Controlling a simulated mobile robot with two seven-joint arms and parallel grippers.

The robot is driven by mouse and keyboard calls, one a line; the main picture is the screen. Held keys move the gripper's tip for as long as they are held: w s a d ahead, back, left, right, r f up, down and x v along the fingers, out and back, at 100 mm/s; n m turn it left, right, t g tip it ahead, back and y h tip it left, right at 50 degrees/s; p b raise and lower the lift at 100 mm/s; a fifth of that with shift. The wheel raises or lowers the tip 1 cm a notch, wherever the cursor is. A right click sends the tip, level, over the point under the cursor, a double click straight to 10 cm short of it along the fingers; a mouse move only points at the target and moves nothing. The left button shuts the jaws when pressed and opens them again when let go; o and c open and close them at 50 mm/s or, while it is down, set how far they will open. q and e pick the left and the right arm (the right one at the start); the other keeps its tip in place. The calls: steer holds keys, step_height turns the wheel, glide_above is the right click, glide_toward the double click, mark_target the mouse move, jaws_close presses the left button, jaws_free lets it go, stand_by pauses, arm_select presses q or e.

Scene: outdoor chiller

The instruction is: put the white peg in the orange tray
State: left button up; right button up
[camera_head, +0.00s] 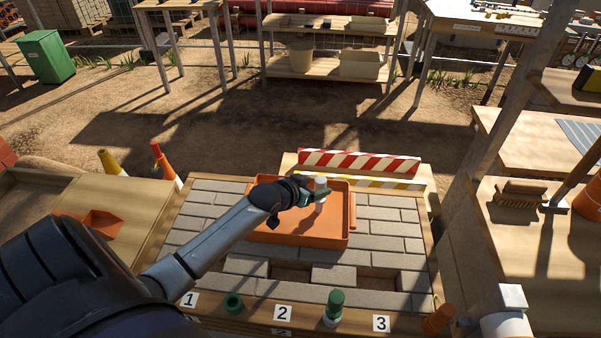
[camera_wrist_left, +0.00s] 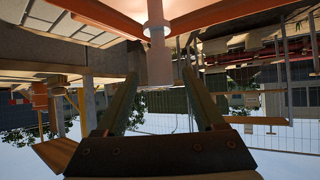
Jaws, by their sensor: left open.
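The orange tray (camera_head: 300,236) lies on the grey paving blocks in the middle of the head view. The white peg (camera_head: 320,183) stands upright in it, and it also shows in the left wrist view (camera_wrist_left: 155,20), whose picture is upside down, with its base at the tray (camera_wrist_left: 215,14). My left gripper (camera_head: 314,195) is over the tray at the peg's upper part. In the wrist view its fingers (camera_wrist_left: 160,74) are apart on either side of the peg's top end, with gaps visible. My right gripper is not in view.
A red-white striped barrier (camera_head: 360,162) and a yellow-white one stand behind the tray. In front are number labels, a green ring (camera_head: 233,303), a green peg (camera_head: 335,302) and an orange piece (camera_head: 438,319). Traffic cones (camera_head: 165,164) stand at left. The paving right of the tray is clear.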

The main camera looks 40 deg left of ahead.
arm_select(q)
steer(key=p+v, duration=0.1)
steer(key=v, duration=0.8)
steer(key=shift+s+r, duration=0.2)
steer(key=shift+s, duration=0.15)
